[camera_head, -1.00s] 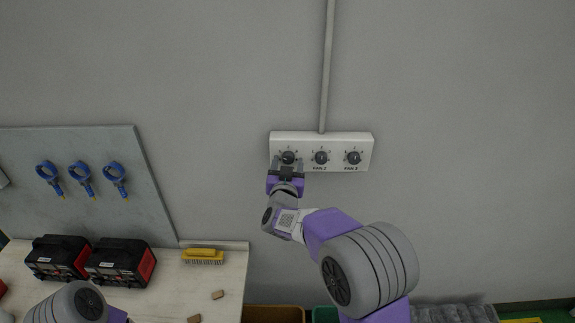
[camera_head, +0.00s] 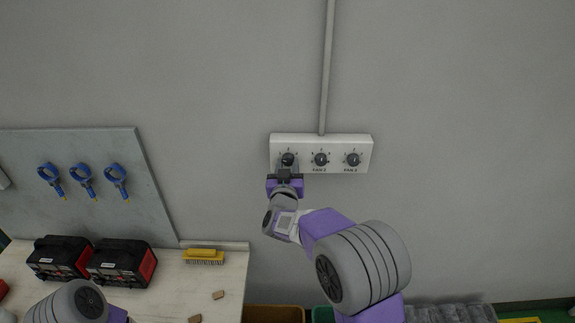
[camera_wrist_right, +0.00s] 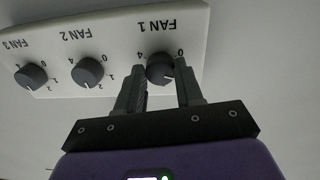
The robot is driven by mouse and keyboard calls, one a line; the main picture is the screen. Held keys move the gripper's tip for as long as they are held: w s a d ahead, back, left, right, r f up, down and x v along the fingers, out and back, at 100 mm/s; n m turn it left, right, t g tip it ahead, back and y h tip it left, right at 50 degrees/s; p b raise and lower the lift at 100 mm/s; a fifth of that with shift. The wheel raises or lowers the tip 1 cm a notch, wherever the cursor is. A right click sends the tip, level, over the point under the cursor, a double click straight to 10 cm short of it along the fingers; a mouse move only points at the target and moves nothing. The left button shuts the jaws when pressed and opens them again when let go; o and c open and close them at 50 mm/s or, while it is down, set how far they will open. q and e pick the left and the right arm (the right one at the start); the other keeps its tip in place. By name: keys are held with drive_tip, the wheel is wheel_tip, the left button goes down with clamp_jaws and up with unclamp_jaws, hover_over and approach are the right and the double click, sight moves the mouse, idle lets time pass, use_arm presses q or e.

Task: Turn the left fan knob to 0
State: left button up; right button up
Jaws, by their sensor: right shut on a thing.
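A white panel (camera_head: 335,140) on the wall carries three dark fan knobs in a row. The left fan knob (camera_head: 288,159) is labelled FAN 1 in the right wrist view (camera_wrist_right: 160,68), where the panel appears upside down. My right gripper (camera_head: 287,166) is at this knob. In the wrist view its two fingers (camera_wrist_right: 160,78) are on either side of the knob, shut on it, and they hide part of it and its scale. The knob's exact setting is hard to read. My left gripper is out of view; only part of my left arm shows at the lower left.
The FAN 2 knob (camera_head: 321,160) and FAN 3 knob (camera_head: 353,160) sit to the right. A conduit (camera_head: 327,70) runs up from the panel. Below left, a bench (camera_head: 165,295) holds two red-black devices (camera_head: 120,263) and a yellow brush (camera_head: 204,256). Wall around the panel is clear.

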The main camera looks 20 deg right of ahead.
drive_tip(key=n+p, duration=0.3)
drive_tip(key=n, duration=0.2)
drive_tip(key=shift+n, duration=0.3)
drive_tip(key=shift+d+n+p, duration=0.1)
drive_tip(key=shift+n+p, duration=0.75)
drive_tip(key=shift+n, duration=1.55)
drive_tip(key=o, duration=1)
drive_tip(key=shift+s, duration=0.1)
drive_tip(key=shift+o, duration=0.2)
drive_tip(key=b+v, duration=0.1)
drive_tip(key=v, duration=0.6)
drive_tip(key=shift+s, duration=0.3)
drive_tip(key=shift+f, duration=0.25)
